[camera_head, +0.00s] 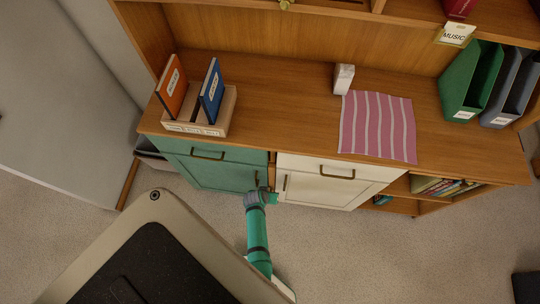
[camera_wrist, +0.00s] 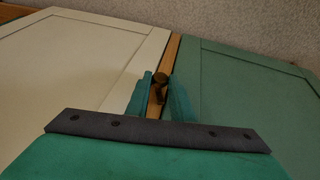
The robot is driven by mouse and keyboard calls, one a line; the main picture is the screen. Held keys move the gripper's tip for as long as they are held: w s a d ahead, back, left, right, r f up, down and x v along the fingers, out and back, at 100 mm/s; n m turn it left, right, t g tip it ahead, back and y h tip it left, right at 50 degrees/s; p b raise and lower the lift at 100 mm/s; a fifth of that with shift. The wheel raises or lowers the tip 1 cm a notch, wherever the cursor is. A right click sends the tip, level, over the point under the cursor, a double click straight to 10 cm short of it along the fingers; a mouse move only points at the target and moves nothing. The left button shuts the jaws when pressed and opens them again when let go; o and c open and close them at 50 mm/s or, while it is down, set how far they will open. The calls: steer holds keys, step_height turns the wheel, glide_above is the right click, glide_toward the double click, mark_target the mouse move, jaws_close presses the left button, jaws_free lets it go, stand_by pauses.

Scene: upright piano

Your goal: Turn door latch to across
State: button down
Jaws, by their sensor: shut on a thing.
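The door latch (camera_wrist: 161,77) is a small dark brass piece on the wooden strip between the cream door (camera_wrist: 75,60) and the green door (camera_wrist: 250,85) in the wrist view. My gripper (camera_wrist: 157,94) is shut on the latch, one teal finger on each side. The fingers hide part of it, so I cannot tell clearly whether it stands along the strip or across it. In the head view my gripper (camera_head: 263,193) is at the cabinet front between the green door (camera_head: 215,175) and the cream door (camera_head: 315,192). The latch is hidden there.
Drawers sit above both doors. The counter carries a wooden book holder (camera_head: 222,122), a striped pink cloth (camera_head: 377,128) and a white box (camera_head: 343,78). Carpet (camera_head: 360,255) in front is clear.

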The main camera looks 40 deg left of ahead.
steer(key=shift+s+a+f+t+h, duration=0.1)
steer(key=shift+t+h, duration=0.2)
steer(key=shift+h, duration=0.1)
steer(key=c, duration=1.6)
jaws_free()
steer(key=shift+o, duration=0.2)
steer(key=v, duration=1.1)
